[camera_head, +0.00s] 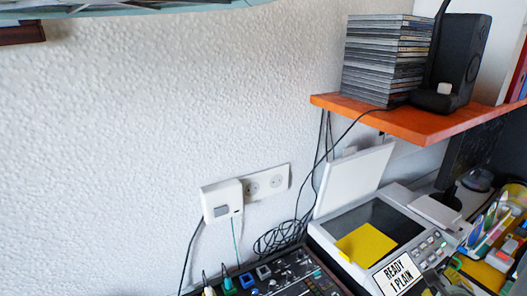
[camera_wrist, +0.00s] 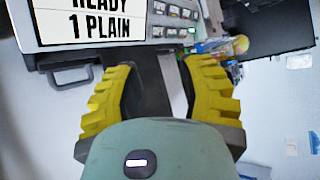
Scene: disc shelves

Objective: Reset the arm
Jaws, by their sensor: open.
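My gripper (camera_wrist: 158,72) shows in the wrist view, with two yellow ridged fingers spread apart and nothing between them. It is open and empty. Just beyond the fingertips in that view is the grey machine with a sign reading "READY 1 PLAIN" (camera_wrist: 92,18). In the head view the same sign (camera_head: 398,273) sits on the front of the grey machine (camera_head: 325,235), whose lid stands raised and which has a yellow sheet (camera_head: 366,246) inside. My gripper does not show in the head view.
An orange shelf (camera_head: 390,118) holds a stack of disc cases (camera_head: 380,60) and a black speaker (camera_head: 462,58). Black cables hang below it beside the wall sockets (camera_head: 266,184). A mixer-like panel (camera_head: 290,279) and pens (camera_head: 490,225) flank the machine.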

